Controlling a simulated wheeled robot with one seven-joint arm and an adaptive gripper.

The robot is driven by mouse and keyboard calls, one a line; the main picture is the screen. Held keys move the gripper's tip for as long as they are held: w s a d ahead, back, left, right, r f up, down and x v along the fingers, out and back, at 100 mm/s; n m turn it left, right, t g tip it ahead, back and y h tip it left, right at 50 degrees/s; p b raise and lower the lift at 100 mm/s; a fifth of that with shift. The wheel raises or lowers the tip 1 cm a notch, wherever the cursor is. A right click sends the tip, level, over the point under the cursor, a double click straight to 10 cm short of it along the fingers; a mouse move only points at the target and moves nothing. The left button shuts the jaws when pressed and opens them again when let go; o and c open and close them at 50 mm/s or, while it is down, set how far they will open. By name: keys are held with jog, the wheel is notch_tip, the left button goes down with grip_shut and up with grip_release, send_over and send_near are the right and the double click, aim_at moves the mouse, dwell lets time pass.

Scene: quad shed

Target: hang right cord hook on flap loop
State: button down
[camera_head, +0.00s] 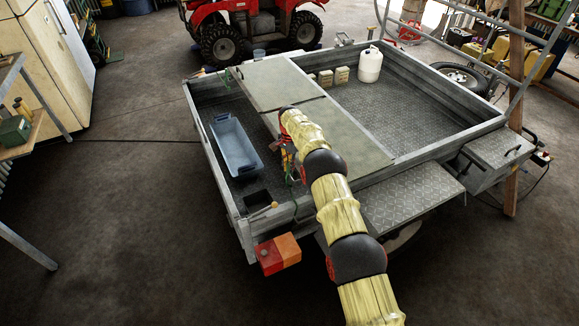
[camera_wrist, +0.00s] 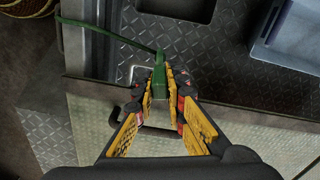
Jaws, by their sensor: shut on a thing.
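My gripper (camera_wrist: 160,88) is shut on the green cord's end piece (camera_wrist: 159,73), which stands between the yellow-padded fingers in the wrist view. The green cord (camera_wrist: 105,29) runs from there to the upper left, past the trailer wall. In the head view my gripper (camera_head: 287,160) is over the near edge of the grey flap (camera_head: 345,148), mostly behind my arm, with a bit of green cord below it. The flap's edge also shows in the wrist view (camera_wrist: 90,97). A pale metal part shows beside the fingertips; I cannot tell whether it is the flap loop. The hook's tip is hidden.
A blue tray (camera_head: 228,143) lies on the trailer floor left of the flap. A wooden-handled tool (camera_head: 262,212) rests at the near wall, by a red-orange tail light (camera_head: 278,254). A white jug (camera_head: 370,64) stands in the open bed. Another green cord (camera_head: 227,76) hangs at the far corner.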

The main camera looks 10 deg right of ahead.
jog(key=c, duration=1.8)
grip_release()
jog(key=shift+o, duration=0.3)
jog(key=o, duration=0.4)
jog(key=shift+o, duration=0.4)
jog(key=shift+r+p, duration=1.6)
jog(key=shift+r, duration=2.85)
